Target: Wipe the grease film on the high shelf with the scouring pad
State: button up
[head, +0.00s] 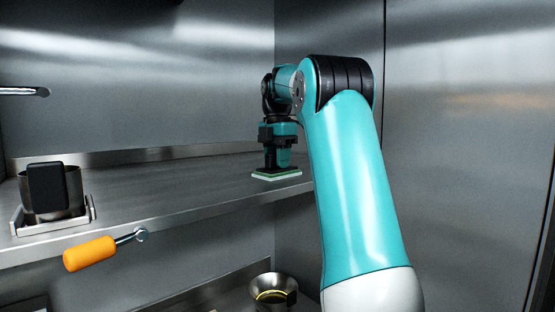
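The scouring pad (276,174), thin and green with a pale edge, lies flat at the surface of the high shelf (180,187), towards its right end. My gripper (277,163) points straight down over the pad and appears shut on its dark upper part. The fingertips are small and dark in this view. I cannot make out a distinct grease film on the shelf; any part under the pad or behind my arm is hidden.
A metal container with a black front (47,188) stands in a shallow tray (22,228) at the shelf's left. An orange-handled tool (90,254) shows at the front edge. A metal bowl (273,291) sits below. Steel walls close the back and right. Mid-shelf is clear.

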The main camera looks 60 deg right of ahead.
jog(key=shift+c, duration=0.5)
grip_shut()
jog(key=shift+r+p, duration=0.6)
jog(key=shift+r, duration=1.9)
